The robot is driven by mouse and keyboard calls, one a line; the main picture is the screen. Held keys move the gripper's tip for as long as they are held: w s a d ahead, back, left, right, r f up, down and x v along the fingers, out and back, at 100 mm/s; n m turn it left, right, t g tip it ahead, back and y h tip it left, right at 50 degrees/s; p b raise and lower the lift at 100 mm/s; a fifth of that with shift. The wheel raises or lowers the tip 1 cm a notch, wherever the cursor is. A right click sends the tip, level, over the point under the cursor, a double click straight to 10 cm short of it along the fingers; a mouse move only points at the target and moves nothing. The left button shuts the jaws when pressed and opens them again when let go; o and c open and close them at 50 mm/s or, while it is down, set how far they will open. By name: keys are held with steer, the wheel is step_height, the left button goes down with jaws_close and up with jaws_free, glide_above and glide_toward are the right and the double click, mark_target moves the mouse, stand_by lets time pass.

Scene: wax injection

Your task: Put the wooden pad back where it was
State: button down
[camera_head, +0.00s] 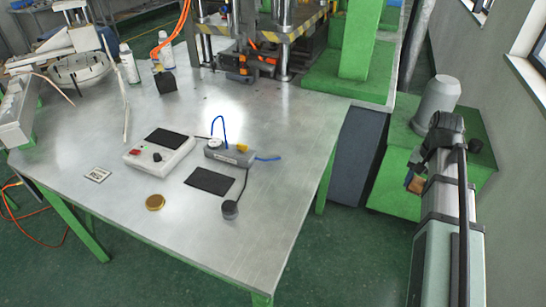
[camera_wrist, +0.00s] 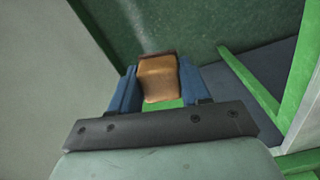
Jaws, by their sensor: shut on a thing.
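The wooden pad (camera_wrist: 158,80), a small orange-brown block, is between the two blue fingers of my gripper (camera_wrist: 157,88) in the wrist view. The fingers are shut on its sides. In the head view the pad (camera_head: 416,185) shows as a small brown patch beside my gripper (camera_head: 419,170), at the right. My gripper is off the right side of the metal table (camera_head: 290,150), in front of the green machine base. The pad is clear of the table. Parts of my gripper are dark and hard to make out in the head view.
On the table are a white control box (camera_head: 160,153), a black flat plate (camera_head: 210,181), a grey device with a blue tube (camera_head: 229,153), a brass disc (camera_head: 155,202) and a black knob (camera_head: 230,209). A press (camera_head: 270,40) stands at the back. A green base with a grey motor (camera_head: 437,100) is right.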

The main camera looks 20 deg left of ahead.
steer(key=w+a+r+n, duration=0.1)
steer(key=w+a+r, duration=0.1)
steer(key=a+r, duration=0.65)
steer(key=n, duration=2)
glide_above(126, 190)
step_height(126, 190, down, 4)
steer(key=r, duration=0.1)
steer(key=shift+f, duration=4.95)
steer(key=shift+f, duration=0.1)
